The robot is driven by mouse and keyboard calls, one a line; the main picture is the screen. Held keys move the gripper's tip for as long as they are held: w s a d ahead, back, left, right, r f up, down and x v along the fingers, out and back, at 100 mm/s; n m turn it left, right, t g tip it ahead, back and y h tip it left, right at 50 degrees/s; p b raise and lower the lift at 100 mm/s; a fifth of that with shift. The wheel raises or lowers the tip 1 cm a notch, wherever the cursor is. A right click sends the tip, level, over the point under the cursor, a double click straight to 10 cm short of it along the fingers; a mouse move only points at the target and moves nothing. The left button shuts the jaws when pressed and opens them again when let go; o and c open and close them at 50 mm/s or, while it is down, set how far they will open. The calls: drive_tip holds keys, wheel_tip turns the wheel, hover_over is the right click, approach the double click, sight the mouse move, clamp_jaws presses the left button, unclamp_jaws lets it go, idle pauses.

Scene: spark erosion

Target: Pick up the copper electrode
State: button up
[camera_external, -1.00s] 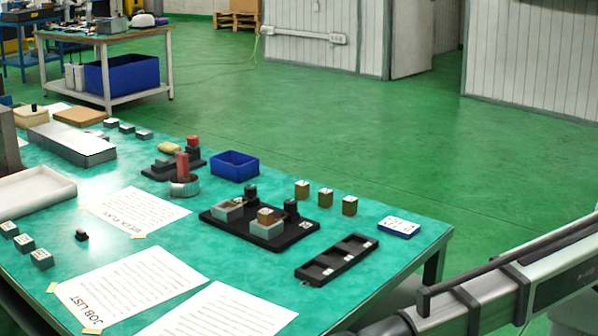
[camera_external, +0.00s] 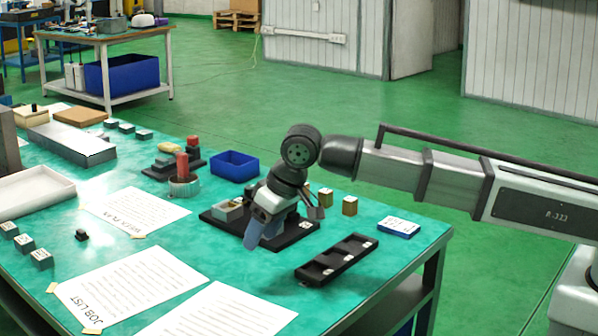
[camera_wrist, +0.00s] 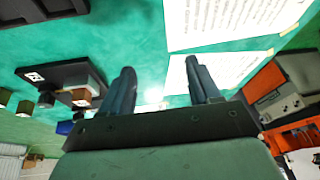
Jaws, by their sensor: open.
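A reddish, copper-coloured upright block (camera_external: 182,166) stands in a round grey holder (camera_external: 184,188) left of the blue bin. A smaller red piece (camera_external: 193,141) sits on a black stand behind it. I cannot tell for certain which is the copper electrode. Brass-coloured blocks (camera_external: 349,205) stand on the table's far side. My gripper (camera_external: 262,228) hangs over the black fixture plate (camera_external: 296,232), partly hiding it. The wrist view shows my gripper (camera_wrist: 160,87) open and empty, with its fingers apart. There, a brown block (camera_wrist: 90,90) sits at the fixture left of the fingers.
A black slotted tray (camera_external: 337,260) lies near the right table edge, with a blue-and-white card (camera_external: 397,227) beyond it. The blue bin (camera_external: 235,166) is behind the fixture. Paper sheets (camera_external: 130,288) cover the front, and grey blocks (camera_external: 41,258) stand at the left.

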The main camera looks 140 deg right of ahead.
drive_tip(key=s+d+r+m+g+h, duration=0.1)
drive_tip(key=s+d+r, duration=0.25)
drive_tip(key=s, duration=0.55)
drive_tip(key=s+d+r+m+g+h, duration=0.1)
drive_tip(key=s+d+r, duration=0.2)
drive_tip(key=s+d, duration=0.35)
drive_tip(key=shift+s+a+f+x, duration=0.25)
drive_tip(key=shift+a+x, duration=0.15)
drive_tip(key=shift+x, duration=1.8)
drive_tip(key=shift+s+a+f+x, duration=0.15)
drive_tip(key=shift+a+f+x, duration=0.2)
drive_tip(key=shift+x, duration=1.8)
drive_tip(key=shift+s+a+f+x, duration=0.2)
drive_tip(key=shift+a+x, duration=0.3)
drive_tip(key=shift+x, duration=1.7)
drive_tip(key=shift+r, duration=0.1)
clamp_jaws()
